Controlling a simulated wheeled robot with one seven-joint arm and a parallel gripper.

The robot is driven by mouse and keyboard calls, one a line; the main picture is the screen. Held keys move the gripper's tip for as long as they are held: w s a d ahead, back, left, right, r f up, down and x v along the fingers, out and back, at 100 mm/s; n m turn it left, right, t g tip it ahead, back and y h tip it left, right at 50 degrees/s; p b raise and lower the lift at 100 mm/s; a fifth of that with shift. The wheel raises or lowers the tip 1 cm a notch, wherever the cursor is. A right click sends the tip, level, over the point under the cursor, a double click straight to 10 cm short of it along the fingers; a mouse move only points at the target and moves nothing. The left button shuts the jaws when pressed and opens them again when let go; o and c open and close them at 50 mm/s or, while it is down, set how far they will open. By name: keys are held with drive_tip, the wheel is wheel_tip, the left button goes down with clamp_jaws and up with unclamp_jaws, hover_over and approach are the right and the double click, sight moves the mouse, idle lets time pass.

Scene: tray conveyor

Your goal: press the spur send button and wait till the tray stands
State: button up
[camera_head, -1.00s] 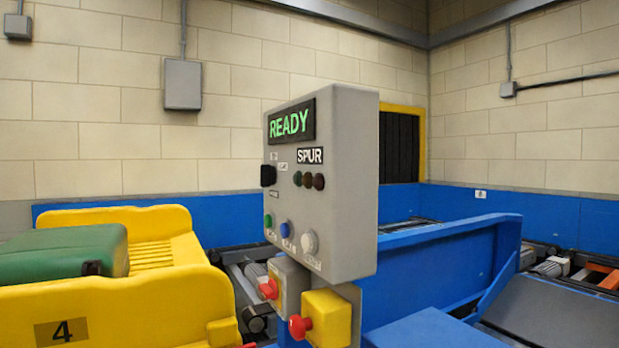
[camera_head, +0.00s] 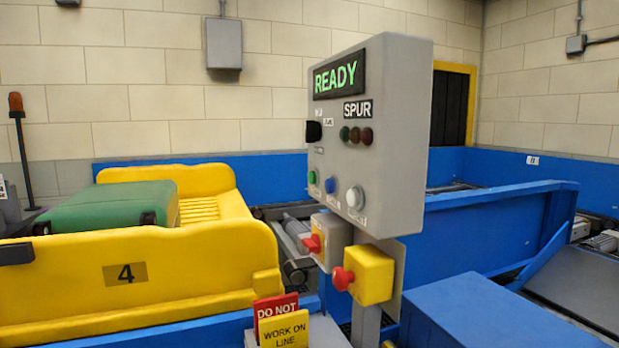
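The grey control box (camera_head: 385,140) stands on a post right of centre. Its display (camera_head: 338,76) reads READY in green, above a SPUR label (camera_head: 357,109). Below are a green button (camera_head: 312,177), a blue button (camera_head: 329,185) and a white button (camera_head: 355,197); their small labels are too blurred to read. Three round lamps (camera_head: 356,135) look dark. The yellow tray (camera_head: 215,270), marked 4, is at the left and holds a green suitcase (camera_head: 115,215). My gripper is not in view.
A yellow box with a red mushroom button (camera_head: 343,279) and a red rotary switch (camera_head: 312,243) sit under the control box. A DO NOT WORK ON LINE sign (camera_head: 280,322) stands in front. A blue side wall (camera_head: 490,235) and blue cover (camera_head: 465,310) are at the right.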

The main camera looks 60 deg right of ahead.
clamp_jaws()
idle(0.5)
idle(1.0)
